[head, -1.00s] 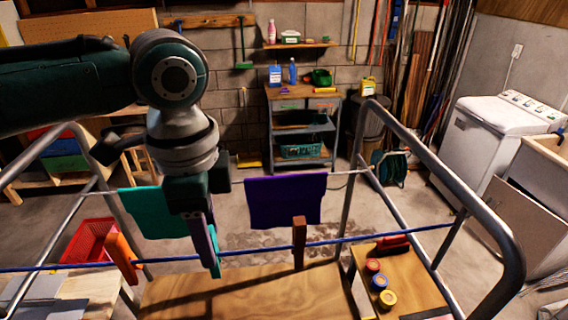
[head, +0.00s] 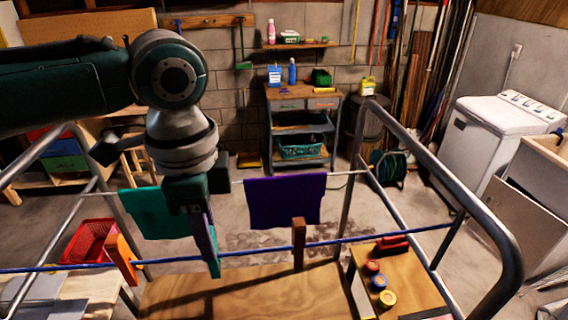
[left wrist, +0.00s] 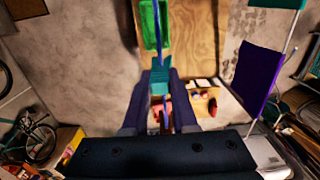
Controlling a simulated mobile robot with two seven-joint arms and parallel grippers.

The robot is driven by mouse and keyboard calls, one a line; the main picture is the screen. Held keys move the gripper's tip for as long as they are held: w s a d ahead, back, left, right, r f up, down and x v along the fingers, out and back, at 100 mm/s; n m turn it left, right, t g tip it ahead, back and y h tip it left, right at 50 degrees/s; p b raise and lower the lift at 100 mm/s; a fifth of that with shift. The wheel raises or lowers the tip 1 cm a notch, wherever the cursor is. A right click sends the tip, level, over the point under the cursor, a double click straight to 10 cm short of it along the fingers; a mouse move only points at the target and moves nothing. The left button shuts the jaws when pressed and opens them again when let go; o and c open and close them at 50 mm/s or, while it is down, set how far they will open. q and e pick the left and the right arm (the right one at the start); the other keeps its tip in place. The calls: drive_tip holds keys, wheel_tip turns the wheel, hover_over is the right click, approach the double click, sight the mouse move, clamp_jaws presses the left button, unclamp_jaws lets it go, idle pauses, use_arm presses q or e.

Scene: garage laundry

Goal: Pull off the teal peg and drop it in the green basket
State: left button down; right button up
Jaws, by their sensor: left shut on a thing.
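The teal peg (head: 214,264) sits on the blue line (head: 345,241). My left gripper (head: 207,240) points down at the line and is shut on this peg. In the left wrist view the teal peg (left wrist: 159,82) shows between the fingertips, with the blue line running past it. The green basket (left wrist: 148,30) shows at the top of the left wrist view, by the wooden tabletop and below the line. I cannot make out the green basket in the head view. My right gripper is in neither view.
An orange peg (head: 123,259) and a brown peg (head: 299,244) are on the same line, left and right of my gripper. Teal cloth (head: 153,213) and purple cloth (head: 284,202) hang behind. A metal frame (head: 440,170) stands right. A red basket (head: 88,243) is at left.

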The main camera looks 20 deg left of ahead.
use_arm(q)
drive_tip(key=shift+r+p, duration=0.95)
drive_tip(key=shift+r, duration=0.1)
drive_tip(key=shift+r+p, duration=0.45)
drive_tip(key=shift+r, duration=1.45)
